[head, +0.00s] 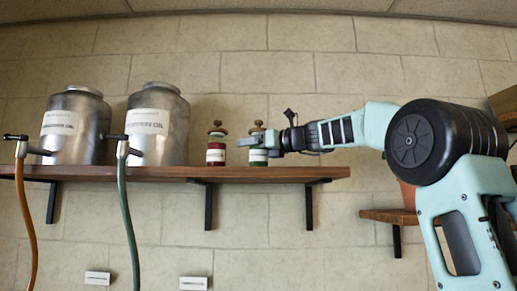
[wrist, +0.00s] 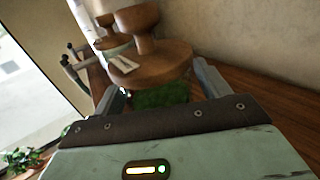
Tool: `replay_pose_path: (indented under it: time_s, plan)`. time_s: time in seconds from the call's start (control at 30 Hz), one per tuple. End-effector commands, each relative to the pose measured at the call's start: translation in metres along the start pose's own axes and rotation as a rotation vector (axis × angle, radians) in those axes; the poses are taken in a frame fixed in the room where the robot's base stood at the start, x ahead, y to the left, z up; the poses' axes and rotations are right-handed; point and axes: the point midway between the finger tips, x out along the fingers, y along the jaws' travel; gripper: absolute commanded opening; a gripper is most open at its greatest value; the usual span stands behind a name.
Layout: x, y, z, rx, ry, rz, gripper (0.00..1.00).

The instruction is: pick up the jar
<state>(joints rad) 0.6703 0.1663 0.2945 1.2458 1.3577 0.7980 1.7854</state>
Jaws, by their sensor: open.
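A small jar with green contents, a white label and a brown knobbed lid, the green jar (head: 258,158), stands upright on the wooden shelf (head: 150,173).
Two large metal canisters (head: 75,128) (head: 158,125) with labels stand left on the shelf. Taps with an orange hose (head: 25,215) and a green hose (head: 127,220) hang at the shelf front. The stone wall is close behind. Shelf right of the green jar is clear.

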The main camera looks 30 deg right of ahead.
Motion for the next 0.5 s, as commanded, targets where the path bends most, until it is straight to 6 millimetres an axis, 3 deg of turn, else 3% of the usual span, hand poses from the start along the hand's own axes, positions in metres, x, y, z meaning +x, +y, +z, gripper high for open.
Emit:
replay_pose_path:
  time_s: [0.3,0.5]
  plan:
    - [0.0050,0.0002,-0.0004,-0.001,-0.001,-0.001,0.72]
    - [0.0048,0.0001,-0.0003,-0.001,-0.001,-0.001,0.17]
